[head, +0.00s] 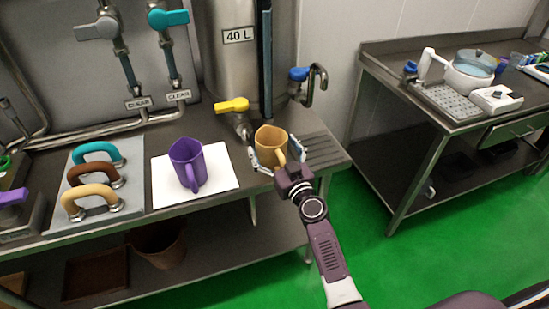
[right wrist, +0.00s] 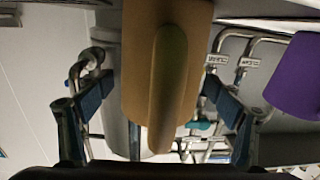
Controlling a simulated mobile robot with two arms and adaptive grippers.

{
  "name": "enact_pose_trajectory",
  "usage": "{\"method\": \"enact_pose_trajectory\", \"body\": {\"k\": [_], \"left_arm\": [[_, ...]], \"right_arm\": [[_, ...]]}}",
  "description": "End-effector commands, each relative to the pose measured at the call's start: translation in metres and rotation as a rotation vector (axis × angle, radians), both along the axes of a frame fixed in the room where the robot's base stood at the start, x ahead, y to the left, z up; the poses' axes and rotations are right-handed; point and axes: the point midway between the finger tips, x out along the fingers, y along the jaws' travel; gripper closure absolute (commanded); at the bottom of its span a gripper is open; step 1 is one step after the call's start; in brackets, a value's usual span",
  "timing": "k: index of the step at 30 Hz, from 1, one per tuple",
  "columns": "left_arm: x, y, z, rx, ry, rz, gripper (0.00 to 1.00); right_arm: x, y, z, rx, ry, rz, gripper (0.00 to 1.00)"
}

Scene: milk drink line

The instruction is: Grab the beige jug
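The beige jug (head: 268,139) stands on the steel counter near its right end, by the drip grooves, with its handle towards me. My right gripper (head: 276,152) is at the jug, with one finger on each side of it. In the right wrist view the jug (right wrist: 135,60) fills the middle, handle in front, between the two spread fingers (right wrist: 157,92). A gap shows on the left side; contact on the right cannot be told. The fingers look open. My left gripper is not in view.
A purple jug (head: 186,160) stands on a white mat (head: 219,180) to the left. A tap with a yellow handle (head: 232,105) is close behind the beige jug. A board with coloured handles (head: 128,203) is further left. Green floor separates a second table (head: 372,62).

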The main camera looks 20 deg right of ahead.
Motion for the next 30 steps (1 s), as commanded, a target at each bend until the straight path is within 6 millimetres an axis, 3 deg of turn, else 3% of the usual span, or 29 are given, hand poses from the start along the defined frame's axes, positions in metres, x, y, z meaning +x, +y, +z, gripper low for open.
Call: {"method": "enact_pose_trajectory", "body": {"k": [2,12,23,30], "left_arm": [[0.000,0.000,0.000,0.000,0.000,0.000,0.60],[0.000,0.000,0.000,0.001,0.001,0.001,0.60],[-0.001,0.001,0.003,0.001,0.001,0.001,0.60],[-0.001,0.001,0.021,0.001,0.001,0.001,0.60]], "right_arm": [[0.000,0.000,0.000,0.000,0.000,0.000,0.25],[0.000,0.000,0.000,0.000,0.000,0.000,0.62],[0.000,0.000,0.004,-0.001,-0.001,0.000,0.63],[0.000,0.000,0.024,-0.001,-0.002,0.000,0.63]]}}
